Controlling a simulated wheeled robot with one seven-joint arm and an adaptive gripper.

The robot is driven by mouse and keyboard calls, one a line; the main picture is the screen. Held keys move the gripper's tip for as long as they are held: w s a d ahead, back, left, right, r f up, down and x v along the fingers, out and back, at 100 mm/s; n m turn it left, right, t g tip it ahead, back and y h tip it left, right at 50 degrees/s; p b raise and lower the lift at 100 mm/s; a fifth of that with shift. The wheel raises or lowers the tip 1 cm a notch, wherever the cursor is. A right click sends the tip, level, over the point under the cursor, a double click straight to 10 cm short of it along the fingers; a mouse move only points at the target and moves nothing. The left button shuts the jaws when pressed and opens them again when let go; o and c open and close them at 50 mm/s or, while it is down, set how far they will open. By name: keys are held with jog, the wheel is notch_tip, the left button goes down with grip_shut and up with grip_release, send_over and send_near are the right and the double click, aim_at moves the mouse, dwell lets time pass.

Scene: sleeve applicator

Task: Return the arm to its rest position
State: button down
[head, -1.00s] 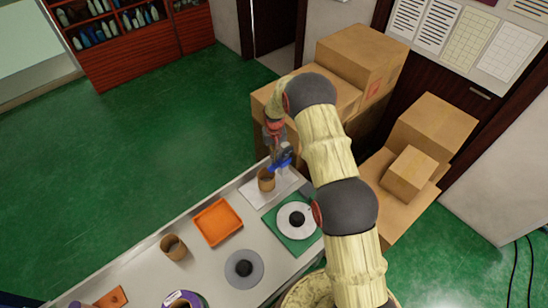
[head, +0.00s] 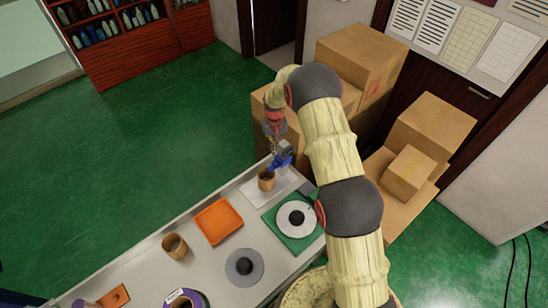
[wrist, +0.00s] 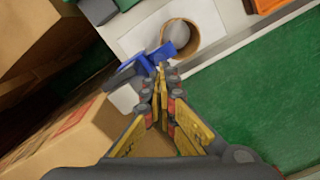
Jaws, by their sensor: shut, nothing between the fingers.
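My arm reaches over the far end of the counter. My gripper (head: 273,152) hangs with its fingers pointing down, close to a brown cup (head: 266,180) on a white sheet (head: 283,187). In the wrist view my fingertips (wrist: 161,70) are together with nothing between them. A blue piece (head: 283,160) with a grey part shows beside the cup. In the wrist view the blue piece (wrist: 165,50) overlaps the cup's rim (wrist: 196,42) and lies just beyond my fingertips. I cannot tell whether they touch it.
The counter (head: 205,268) also holds an orange tray (head: 219,221), another brown cup (head: 174,246), a grey disc (head: 244,267) and a green mat (head: 291,238) with a white disc. Stacked cardboard boxes (head: 362,60) stand close behind my arm. Green floor (head: 150,150) lies open at left.

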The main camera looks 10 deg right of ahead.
dwell(0.3)
jog(key=s+f+g, duration=0.1)
jog(key=s+g, duration=0.1)
jog(key=s, duration=0.5)
jog(key=s+r+t+b, duration=0.2)
jog(key=s+r+b, duration=0.7)
jog(key=s+r, duration=0.9)
jog(key=s+r+t+b, duration=0.1)
jog(key=s+t+b, duration=0.4)
jog(key=s+b, duration=0.9)
jog(key=s, duration=0.3)
jog(key=shift+n+t, duration=0.3)
jog(key=shift+n, duration=0.1)
jog(key=shift+a, duration=0.1)
